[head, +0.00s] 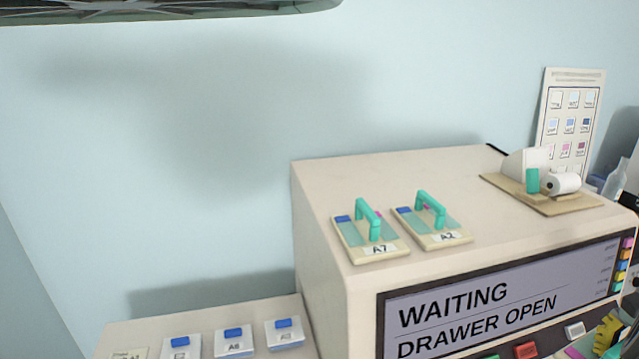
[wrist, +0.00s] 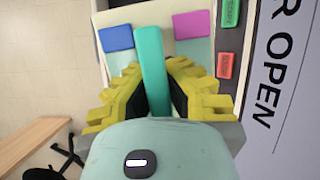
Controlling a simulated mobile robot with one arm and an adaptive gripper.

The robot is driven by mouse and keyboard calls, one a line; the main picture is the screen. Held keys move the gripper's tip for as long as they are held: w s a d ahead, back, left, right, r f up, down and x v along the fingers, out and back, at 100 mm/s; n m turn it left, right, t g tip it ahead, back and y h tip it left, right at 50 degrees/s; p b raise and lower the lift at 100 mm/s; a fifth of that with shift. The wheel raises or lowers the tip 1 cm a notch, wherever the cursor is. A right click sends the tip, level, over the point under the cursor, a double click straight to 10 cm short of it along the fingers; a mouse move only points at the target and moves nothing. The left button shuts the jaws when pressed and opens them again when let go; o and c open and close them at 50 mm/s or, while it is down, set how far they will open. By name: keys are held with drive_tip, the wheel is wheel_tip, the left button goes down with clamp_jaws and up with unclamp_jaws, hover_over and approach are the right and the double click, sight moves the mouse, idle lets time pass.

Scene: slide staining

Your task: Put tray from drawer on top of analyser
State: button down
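The analyser (head: 330,210) fills the right of the head view, its display (head: 480,300) reading "WAITING" and "DRAWER OPEN". Two trays with teal handles, labelled A7 (head: 371,250) and A2 (head: 446,238), lie side by side on its top. In the wrist view, another tray (wrist: 185,48) has a teal handle, a blue block and a magenta block. The yellow fingers of my gripper (wrist: 153,66) lie close on both sides of that handle and appear shut on it. Yellow finger parts (head: 608,334) show at the head view's lower right. The drawer is mostly hidden.
A paper roll (head: 562,184) on a brown board stands at the analyser's back right. A lower pale surface (head: 135,335) at left holds several blue-topped pieces. The analyser's top has free room behind and right of the trays. Green and red buttons (wrist: 225,65) sit beside the handle.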

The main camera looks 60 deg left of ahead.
sight(581, 352)
drive_tip(key=shift+a+r, duration=0.2)
drive_tip(key=shift+a, duration=0.2)
drive_tip(key=shift+s+a+p, duration=0.1)
drive_tip(key=shift+p, duration=0.2)
drive_tip(key=shift+a+m, duration=0.2)
drive_tip(key=shift+m, duration=0.1)
drive_tip(key=shift+a+r+p, duration=0.1)
drive_tip(key=shift+a+p, duration=0.05)
drive_tip(key=shift+p, duration=0.5)
drive_tip(key=shift+a+r+m+y+p, duration=0.15)
drive_tip(key=shift+a+m+y+p, duration=0.2)
drive_tip(key=shift+p, duration=0.2)
drive_tip(key=shift+s+a+r+m+p, duration=0.15)
drive_tip(key=shift+a+m+p, duration=0.3)
drive_tip(key=shift+p, duration=0.65)
